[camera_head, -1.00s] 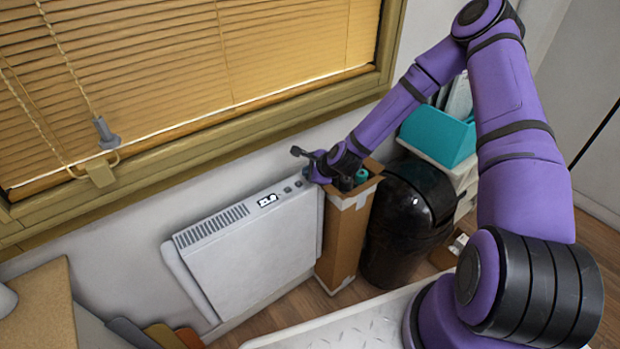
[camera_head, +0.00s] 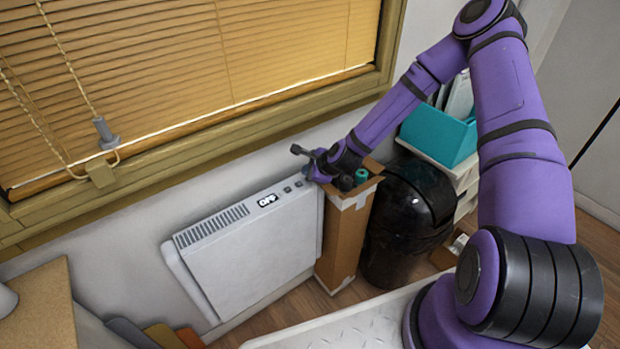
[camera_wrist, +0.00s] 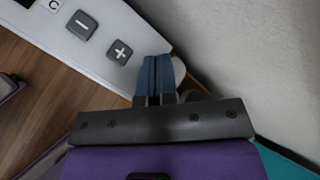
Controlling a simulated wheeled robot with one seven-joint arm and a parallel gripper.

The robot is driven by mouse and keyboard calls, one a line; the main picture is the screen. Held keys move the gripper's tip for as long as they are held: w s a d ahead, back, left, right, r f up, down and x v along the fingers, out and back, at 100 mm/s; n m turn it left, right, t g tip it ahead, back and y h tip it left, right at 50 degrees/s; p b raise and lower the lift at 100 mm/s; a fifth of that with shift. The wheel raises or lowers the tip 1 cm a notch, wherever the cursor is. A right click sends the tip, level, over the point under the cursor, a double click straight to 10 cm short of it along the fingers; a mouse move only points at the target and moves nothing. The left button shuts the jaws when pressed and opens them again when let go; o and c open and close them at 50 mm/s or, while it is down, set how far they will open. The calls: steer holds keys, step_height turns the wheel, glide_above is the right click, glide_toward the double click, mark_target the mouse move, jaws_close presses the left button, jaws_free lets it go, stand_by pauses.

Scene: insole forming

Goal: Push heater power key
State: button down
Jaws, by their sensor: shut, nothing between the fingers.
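The white heater (camera_head: 255,250) stands against the wall under the window. Its top face carries a vent grille, a small lit display (camera_head: 267,200) and keys near the right end. In the wrist view a minus key (camera_wrist: 82,25) and a plus key (camera_wrist: 120,52) show on the heater's white top (camera_wrist: 118,14). No power key is visible; the fingers cover the end of the top beyond the plus key. My gripper (camera_wrist: 157,60) is shut and empty, its blue fingertips over or at that end; I cannot tell whether they touch. In the head view my gripper (camera_head: 312,178) is at the heater's right end.
A tall cardboard box (camera_head: 343,240) with rolled items stands close against the heater's right side. A black bin (camera_head: 400,225) and a teal holder (camera_head: 440,135) are farther right. The wall and window sill (camera_head: 200,150) are close behind.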

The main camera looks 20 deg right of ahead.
steer(key=shift+r, duration=0.25)
steer(key=shift+r, duration=2.95)
